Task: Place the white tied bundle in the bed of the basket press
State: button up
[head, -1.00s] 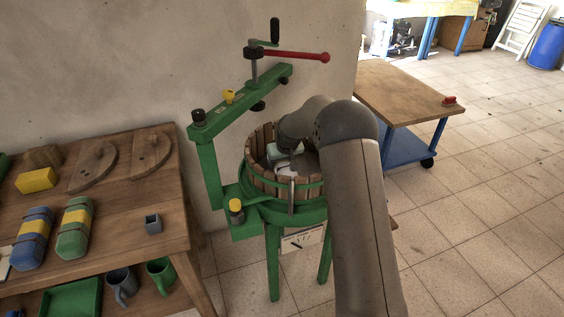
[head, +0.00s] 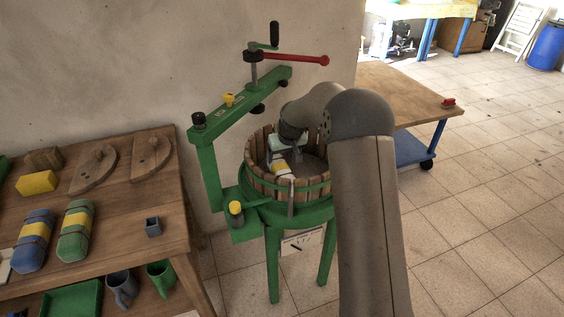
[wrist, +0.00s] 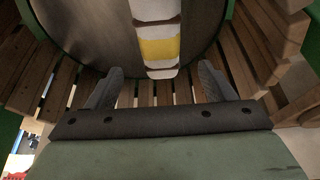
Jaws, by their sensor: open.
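The white tied bundle (head: 283,169), with a yellow middle band and dark ties, is inside the slatted wooden basket of the green basket press (head: 262,184). In the wrist view the bundle (wrist: 158,18) lies over the round bed (wrist: 90,30), its near end close to the slatted wall. I cannot tell whether it lies fully flat. My gripper (wrist: 160,78) is open, its two fingers apart on either side of the bundle's near end with gaps to both. In the head view my gripper (head: 296,152) is down in the basket, partly hidden by the rim and my arm.
A wooden table (head: 110,215) at left holds blue and green bundles, a yellow block and wooden half-discs. A wooden-topped cart (head: 405,95) stands right.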

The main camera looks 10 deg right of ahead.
jog(key=s+r+g, duration=0.1)
jog(key=s+r, duration=0.4)
jog(key=s, duration=0.6)
jog(key=s+r+g, duration=0.1)
jog(key=s+r, duration=0.4)
jog(key=s, duration=0.7)
jog(key=s+f+m+g, duration=0.1)
jog(key=s+f+g, duration=0.1)
jog(key=s, duration=2)
jog(key=shift+a+f+m+g+h, duration=0.2)
jog(key=shift+f+m+g+h, duration=0.1)
jog(key=shift+m+h, duration=0.1)
